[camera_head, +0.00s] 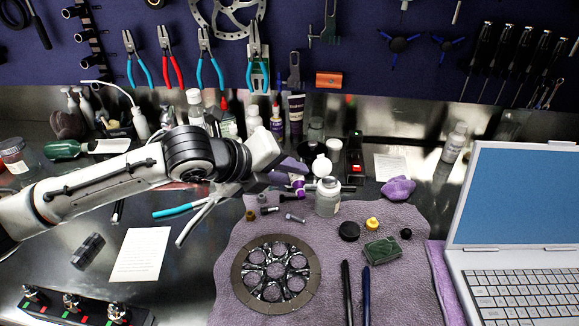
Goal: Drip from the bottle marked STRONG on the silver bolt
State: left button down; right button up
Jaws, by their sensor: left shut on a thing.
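My left gripper (277,176) comes in from the left and is shut on a small purple-and-white bottle (297,184), tilted, above the back of the purple mat. The gripper hides part of this bottle, and I cannot read any marking on it. The held bottle is apart from the bolts. My right gripper is not in view.
A clear jar (327,197) stands right of the bolts. A brake disc (276,275) lies on the mat (405,290) in front. Several bottles, including a white-capped one (195,106), stand behind. A laptop (510,240) blocks the right. Pliers (178,210) lie at left.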

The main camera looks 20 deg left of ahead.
pick_arm(q)
jog(key=shift+f+t+b, duration=0.35)
jog(key=shift+t+b, duration=0.05)
jog(key=b, duration=0.3)
jog(key=shift+f+m+t+y, duration=0.25)
jog(key=shift+m+t+y, duration=0.05)
jog(key=shift+m, duration=0.1)
jog(key=shift+f+b, duration=0.4)
jog(key=shift+f, duration=0.7)
jog(key=shift+s+p, duration=0.1)
jog(key=shift+p, duration=0.4)
